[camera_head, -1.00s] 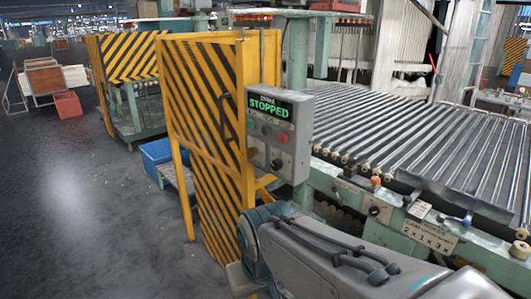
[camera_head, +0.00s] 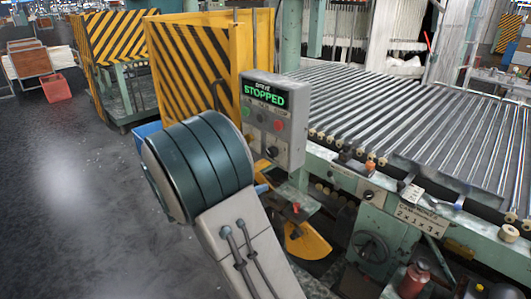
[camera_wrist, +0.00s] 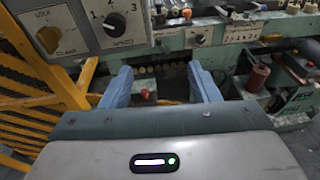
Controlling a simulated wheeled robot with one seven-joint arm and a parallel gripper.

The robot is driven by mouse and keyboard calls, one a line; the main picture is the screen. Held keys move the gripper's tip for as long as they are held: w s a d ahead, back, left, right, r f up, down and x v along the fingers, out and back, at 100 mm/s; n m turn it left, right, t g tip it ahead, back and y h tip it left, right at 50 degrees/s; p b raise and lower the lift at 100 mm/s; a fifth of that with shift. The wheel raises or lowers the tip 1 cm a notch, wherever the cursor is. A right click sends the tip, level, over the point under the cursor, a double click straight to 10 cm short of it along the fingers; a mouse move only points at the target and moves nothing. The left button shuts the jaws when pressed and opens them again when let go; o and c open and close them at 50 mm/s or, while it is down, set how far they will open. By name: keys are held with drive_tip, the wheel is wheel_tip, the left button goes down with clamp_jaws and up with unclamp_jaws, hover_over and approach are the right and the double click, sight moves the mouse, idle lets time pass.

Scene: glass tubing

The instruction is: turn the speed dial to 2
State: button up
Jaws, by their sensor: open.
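The speed dial (camera_wrist: 115,22) is a round black knob on the grey control box (camera_wrist: 70,30), at the upper left of the wrist view. The numerals 1, 2 and 3 are around it and SPEED is printed below. I cannot tell which numeral it points to. In the head view the dial (camera_head: 272,151) is low on the box's front, under a green STOPPED display (camera_head: 264,97). My gripper (camera_wrist: 161,84) is open and empty, its two blue fingers apart, below and right of the dial and not touching it.
A yellow-black striped guard (camera_head: 200,60) stands behind the box; its yellow frame (camera_wrist: 85,85) is left of my fingers. The green machine rail (camera_head: 400,200) with a roller bed (camera_head: 400,110) extends right.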

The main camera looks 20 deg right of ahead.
sight(270, 154)
drive_tip(key=w+a+n+t+h, duration=0.1)
drive_tip(key=w+a+n+t, duration=0.15)
drive_tip(key=w+n, duration=0.2)
drive_tip(key=shift+m+t, duration=0.25)
drive_tip(key=shift+m, duration=0.2)
drive_tip(key=x, duration=0.4)
drive_tip(key=p+x, duration=0.1)
drive_tip(key=x, duration=0.4)
drive_tip(key=p+x, duration=0.1)
drive_tip(key=x, duration=0.3)
drive_tip(key=shift+d+r, duration=0.25)
drive_tip(key=shift+r, duration=0.15)
drive_tip(key=c, duration=1)
